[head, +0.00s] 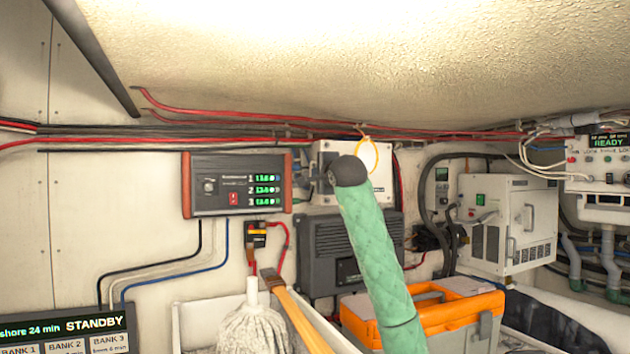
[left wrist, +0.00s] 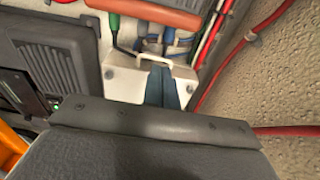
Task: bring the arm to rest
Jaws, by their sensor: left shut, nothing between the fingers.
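My left arm, in a green quilted sleeve (head: 378,255), rises from the lower middle of the head view. Its dark end, my left gripper (head: 350,171), is in front of a white wall box (head: 380,190). The fingers are hidden there. In the left wrist view the blue-grey fingers (left wrist: 162,87) are shut together with nothing between them. They point toward the white box (left wrist: 122,75), overlapping its handle in the picture; I cannot tell whether they touch. My right gripper is not in view.
A controller with red ends (head: 238,184) is left of the gripper; red cables (head: 430,132) run above it. A finned grey unit (head: 320,255), orange toolbox (head: 455,305), mop head (head: 252,328) and wooden handle (head: 295,315) are below. A white cabinet (head: 507,222) is at right.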

